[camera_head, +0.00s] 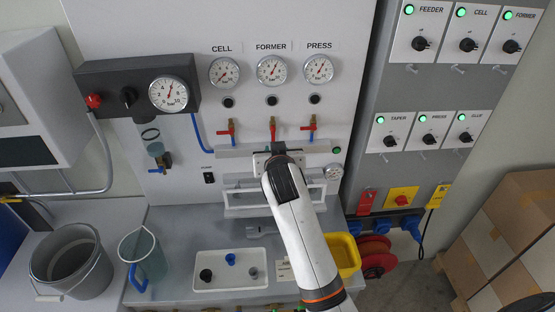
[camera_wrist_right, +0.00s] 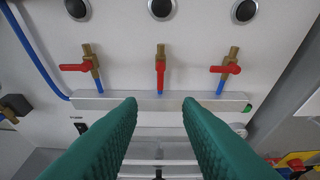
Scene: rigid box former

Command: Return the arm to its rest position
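My right arm (camera_head: 300,225) reaches up from the bottom of the head view to the white panel. In the right wrist view, its gripper (camera_wrist_right: 160,103) is open, with two green fingers spread and nothing between them. It points at the manifold bar (camera_wrist_right: 185,101), just below the middle red-handled valve (camera_wrist_right: 160,70). That handle is upright. The left valve (camera_wrist_right: 84,67) and right valve (camera_wrist_right: 226,68) have handles lying sideways. In the head view my wrist hides the fingertips, so contact with the bar cannot be told. My left gripper is not in view.
Gauges (camera_head: 272,70) sit above the valves. A regulator (camera_head: 140,90) is at left and a switch cabinet (camera_head: 440,80) at right. A white tray (camera_head: 230,284), a jug (camera_head: 143,258), a bucket (camera_head: 72,262) and a yellow bin (camera_head: 344,254) stand below. Cartons (camera_head: 510,240) are at right.

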